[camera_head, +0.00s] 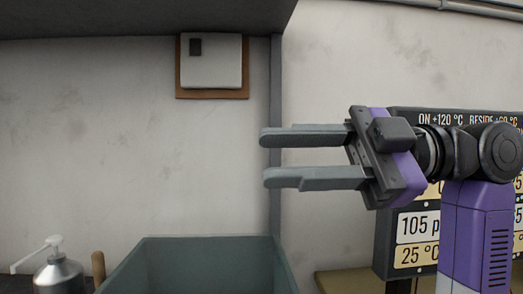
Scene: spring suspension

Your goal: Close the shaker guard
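My gripper (267,158) is raised at the middle right, its two grey fingers pointing left. The fingers are apart with nothing between them, so it is open and empty. I cannot make out a shaker or its guard in this view. My gripper is in front of the wall and a dark vertical post, above and to the right of a teal bin.
The teal open-topped bin (205,243) is at the bottom centre. A metal pump bottle (58,274) and a wooden handle (99,268) are at lower left. A pale box (212,62) hangs on the wall. A dark sign board (386,240) stands behind my arm.

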